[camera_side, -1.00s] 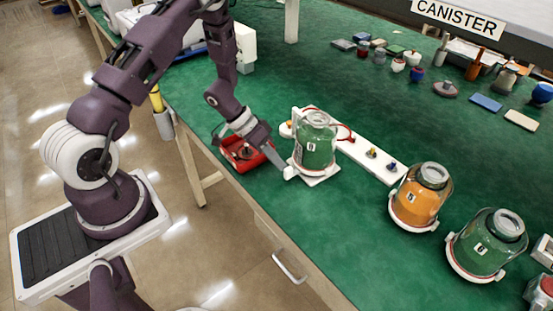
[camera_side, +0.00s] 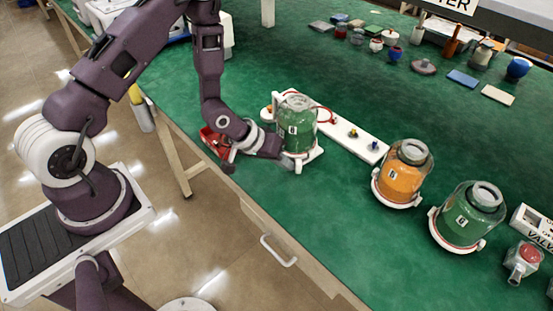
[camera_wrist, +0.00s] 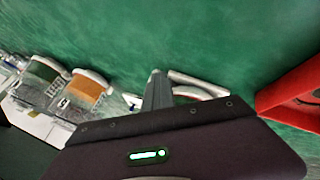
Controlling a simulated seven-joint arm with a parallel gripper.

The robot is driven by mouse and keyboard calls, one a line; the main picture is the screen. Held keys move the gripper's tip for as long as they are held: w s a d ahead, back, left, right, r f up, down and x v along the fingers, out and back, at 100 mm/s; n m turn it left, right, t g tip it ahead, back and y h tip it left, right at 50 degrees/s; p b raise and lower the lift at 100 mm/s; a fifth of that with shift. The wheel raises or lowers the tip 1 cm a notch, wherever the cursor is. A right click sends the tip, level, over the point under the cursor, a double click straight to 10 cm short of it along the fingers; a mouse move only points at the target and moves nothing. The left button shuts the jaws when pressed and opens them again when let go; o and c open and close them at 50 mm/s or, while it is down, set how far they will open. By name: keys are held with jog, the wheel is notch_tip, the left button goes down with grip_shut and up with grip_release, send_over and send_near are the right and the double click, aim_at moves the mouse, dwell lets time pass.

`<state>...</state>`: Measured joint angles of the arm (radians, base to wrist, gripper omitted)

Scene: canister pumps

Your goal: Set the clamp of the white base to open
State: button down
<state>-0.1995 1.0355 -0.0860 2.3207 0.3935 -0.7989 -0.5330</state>
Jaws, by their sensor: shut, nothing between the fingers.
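A green canister (camera_side: 297,126) stands upright on a white base (camera_side: 317,154), near the bench's front edge. My gripper (camera_side: 286,161) is low at the front left of this base. In the wrist view its fingers (camera_wrist: 157,90) are together and empty. A pale bar and a white curved edge with a red line (camera_wrist: 205,91) show just beyond the fingertips. I cannot tell whether the fingers touch them. The clamp is partly hidden by my gripper in the side view, and its setting is unclear.
A red holder (camera_side: 215,143) sits left of my gripper. A white strip (camera_side: 345,139) with small coloured knobs runs right of the base. An orange canister (camera_side: 401,176) and another green canister (camera_side: 468,216) stand further right. Loose parts lie at the back; the middle bench is clear.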

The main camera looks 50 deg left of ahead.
jog(key=shift+w+d, duration=0.5)
jog(key=shift+d, duration=0.2)
jog(key=shift+r, duration=0.1)
jog(key=s+a+r+m+y, duration=0.1)
jog(key=s+a+r, duration=0.1)
jog(key=r, duration=0.6)
jog(key=s+a+r+m+y, duration=0.1)
jog(key=s+a+r+y, duration=0.15)
jog(key=r, duration=0.45)
jog(key=s+a+r+m, duration=0.1)
jog(key=s+r, duration=0.9)
jog(key=r, duration=0.3)
jog(key=s+d+r+m+g, duration=0.1)
jog(key=s+d+r, duration=0.1)
jog(key=s, duration=0.9)
jog(key=shift+s+r, duration=0.15)
jog(key=shift+r, duration=0.55)
jog(key=shift+a, duration=0.1)
